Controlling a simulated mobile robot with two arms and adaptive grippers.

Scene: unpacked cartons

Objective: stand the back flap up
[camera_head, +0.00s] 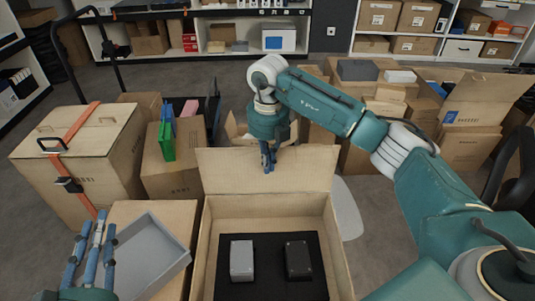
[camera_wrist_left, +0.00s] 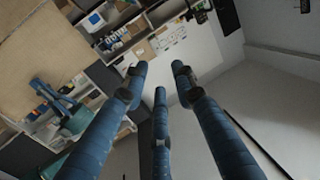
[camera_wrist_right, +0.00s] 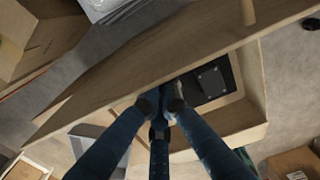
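The open carton (camera_head: 330,240) stands in front of me in the head view. Its back flap (camera_head: 230,172) rises from the far rim, roughly upright; its exact tilt is hard to tell. My right gripper (camera_head: 268,164) reaches over from the right, its fingertips overlapping the middle of the flap's top edge. In the right wrist view the fingers (camera_wrist_right: 163,104) are drawn together beside the flap (camera_wrist_right: 120,85); I cannot tell whether they touch it. My left gripper (camera_head: 97,232) is open and empty at the lower left, and its fingers are spread in the left wrist view (camera_wrist_left: 160,78).
In the carton, a grey box (camera_head: 242,260) and a black box (camera_head: 298,260) sit on a black insert. A grey tray (camera_head: 150,255) lies on a carton at the left. A strapped carton (camera_head: 85,155) and stacked cartons (camera_head: 470,140) flank the work area.

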